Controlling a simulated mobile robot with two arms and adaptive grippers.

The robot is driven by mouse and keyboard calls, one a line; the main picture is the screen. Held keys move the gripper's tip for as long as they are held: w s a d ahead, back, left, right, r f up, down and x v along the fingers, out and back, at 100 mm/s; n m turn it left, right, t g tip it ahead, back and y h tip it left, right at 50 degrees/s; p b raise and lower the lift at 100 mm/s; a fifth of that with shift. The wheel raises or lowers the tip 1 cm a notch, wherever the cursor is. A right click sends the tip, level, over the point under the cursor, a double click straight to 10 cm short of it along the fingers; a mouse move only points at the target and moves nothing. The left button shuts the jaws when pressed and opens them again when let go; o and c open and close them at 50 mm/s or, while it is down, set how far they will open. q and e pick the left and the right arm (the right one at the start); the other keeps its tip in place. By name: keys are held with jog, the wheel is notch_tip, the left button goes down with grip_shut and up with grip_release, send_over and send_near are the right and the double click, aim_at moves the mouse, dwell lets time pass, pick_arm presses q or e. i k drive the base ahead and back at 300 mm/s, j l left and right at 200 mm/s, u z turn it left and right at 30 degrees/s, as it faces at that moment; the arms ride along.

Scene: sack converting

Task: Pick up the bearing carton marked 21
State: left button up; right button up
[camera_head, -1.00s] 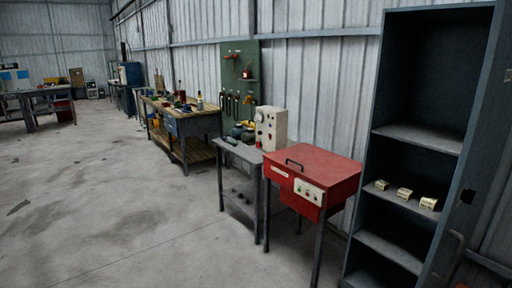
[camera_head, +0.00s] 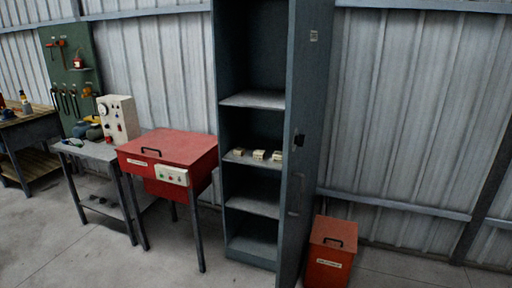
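Three small pale cartons stand in a row on a middle shelf (camera_head: 236,160) of the tall dark grey cabinet. They are the left carton (camera_head: 238,153), the middle carton (camera_head: 259,154) and the right carton (camera_head: 277,156). Their markings are too small to read, so I cannot tell which is marked 21. Neither of my grippers shows in this view.
The open cabinet door (camera_head: 306,120) stands on the cabinet's right side. A red machine on legs (camera_head: 180,148) and a grey table (camera_head: 92,152) stand left of the cabinet. A red bin (camera_head: 329,255) sits right of it. The floor in front is clear.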

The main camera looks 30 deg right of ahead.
aim_at(239, 152)
jog(key=l+z, duration=0.1)
jog(key=z, duration=0.3)
jog(key=l+z, duration=0.15)
jog(key=z, duration=0.25)
jog(key=l+z, duration=0.1)
jog(key=z, duration=0.25)
jog(key=i+j, duration=0.2)
jog(key=j, duration=0.2)
jog(key=i+j, duration=0.2)
jog(key=j, duration=0.15)
jog(key=i+j, duration=0.15)
jog(key=j, duration=0.25)
